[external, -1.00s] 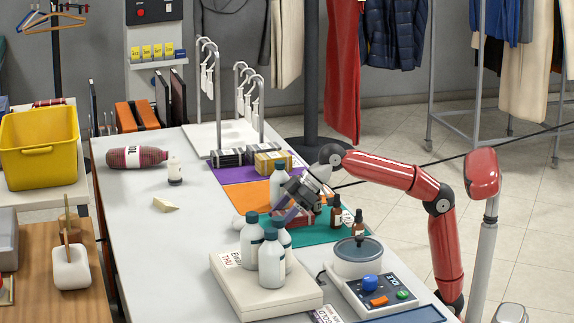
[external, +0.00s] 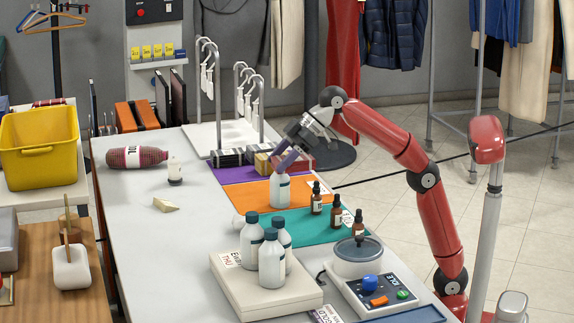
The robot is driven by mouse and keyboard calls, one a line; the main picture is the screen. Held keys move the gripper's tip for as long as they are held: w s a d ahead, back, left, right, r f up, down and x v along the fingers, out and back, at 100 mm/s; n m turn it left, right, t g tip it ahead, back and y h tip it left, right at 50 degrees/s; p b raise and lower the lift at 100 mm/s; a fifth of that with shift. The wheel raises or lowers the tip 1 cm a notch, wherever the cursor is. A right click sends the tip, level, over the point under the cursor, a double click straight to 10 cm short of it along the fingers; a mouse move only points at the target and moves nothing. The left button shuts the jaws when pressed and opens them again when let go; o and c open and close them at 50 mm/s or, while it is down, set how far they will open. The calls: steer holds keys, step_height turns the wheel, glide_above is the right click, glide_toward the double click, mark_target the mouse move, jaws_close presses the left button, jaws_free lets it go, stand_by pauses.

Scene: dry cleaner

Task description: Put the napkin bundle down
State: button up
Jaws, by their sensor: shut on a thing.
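The red napkin bundle (external: 304,158) is between the fingers of my gripper (external: 287,160), which is shut on it. The bundle appears at the right end of a row of bundles, beside a tan bundle (external: 263,161) and dark bundles (external: 229,157), toward the far right part of the purple mat (external: 233,175). I cannot tell whether it touches the mat or hangs above it.
Several brown dropper bottles (external: 336,213) stand on or by the teal mat (external: 300,226). White bottles (external: 271,262) stand on a pale box (external: 235,284) in front. A hanging rack (external: 243,95) stands behind the bundles. The table's left middle is mostly clear.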

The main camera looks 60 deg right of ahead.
mark_target(280, 159)
step_height(280, 159, up, 3)
steer(key=shift+r+p, duration=0.1)
steer(key=shift+p, duration=0.55)
steer(key=shift+w+r, duration=0.15)
steer(key=w+d+f+m+t+h+p, duration=0.1)
steer(key=w+d+f+m+h+p, duration=0.15)
steer(key=w+f+m, duration=0.6)
steer(key=w+d+f+m+t+h+p, duration=0.15)
steer(key=w+f+h, duration=0.25)
steer(key=w, duration=0.9)
steer(key=shift+n, duration=0.5)
steer(key=shift+a+f+p, duration=0.2)
steer(key=shift+f+p, duration=0.05)
steer(key=shift+f, duration=1.35)
steer(key=shift+a+f+p, duration=0.15)
steer(key=shift+f+p, duration=0.05)
steer(key=shift+f, duration=1.35)
steer(key=shift+f+b, duration=0.3)
steer(key=shift+f, duration=0.1)
steer(key=o, duration=1.1)
